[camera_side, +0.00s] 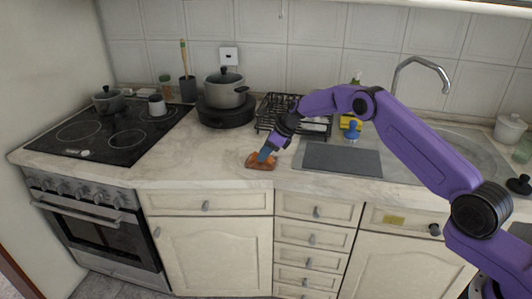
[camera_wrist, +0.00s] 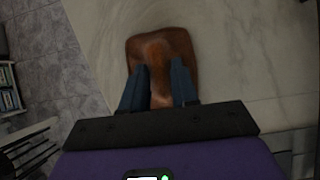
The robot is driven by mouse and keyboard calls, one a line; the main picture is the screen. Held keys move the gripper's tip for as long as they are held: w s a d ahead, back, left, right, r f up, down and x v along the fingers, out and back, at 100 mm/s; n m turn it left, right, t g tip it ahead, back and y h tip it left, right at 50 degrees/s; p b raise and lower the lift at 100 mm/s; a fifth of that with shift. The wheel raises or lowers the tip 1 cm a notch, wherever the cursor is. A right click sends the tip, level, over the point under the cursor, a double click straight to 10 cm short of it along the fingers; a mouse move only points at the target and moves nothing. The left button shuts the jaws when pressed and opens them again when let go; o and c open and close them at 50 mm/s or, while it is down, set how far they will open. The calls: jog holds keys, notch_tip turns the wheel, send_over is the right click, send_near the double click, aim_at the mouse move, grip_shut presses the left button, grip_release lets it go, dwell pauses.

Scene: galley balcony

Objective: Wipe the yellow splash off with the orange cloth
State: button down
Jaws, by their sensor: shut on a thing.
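The orange cloth (camera_side: 262,162) lies on the pale marbled counter (camera_side: 215,164) near its front edge, left of the sink. My gripper (camera_side: 264,155) points down at it and is shut on the cloth. In the wrist view the cloth (camera_wrist: 161,52) is bunched up between the two blue fingers of my gripper (camera_wrist: 160,88) and spreads out flat past the fingertips. No yellow splash shows in either view; the cloth and gripper may hide part of the counter.
A dark mat (camera_side: 342,160) lies right of the cloth, by the sink. A dish rack (camera_side: 270,112) and a pot (camera_side: 226,92) on a dark round base stand behind. The black hob (camera_side: 110,132) is at the left. The counter between hob and cloth is clear.

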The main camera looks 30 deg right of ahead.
aim_at(271, 157)
jog(key=shift+s+f, duration=0.1)
jog(key=shift+f, duration=0.05)
jog(key=shift+s+d, duration=0.95)
jog(key=shift+s, duration=0.1)
jog(key=shift+w+a, duration=1.05)
jog(key=shift+s+d, duration=1.05)
jog(key=shift+d, duration=0.05)
jog(key=shift+w+a, duration=0.1)
jog(key=shift+w+a, duration=0.95)
jog(key=shift+a, duration=0.05)
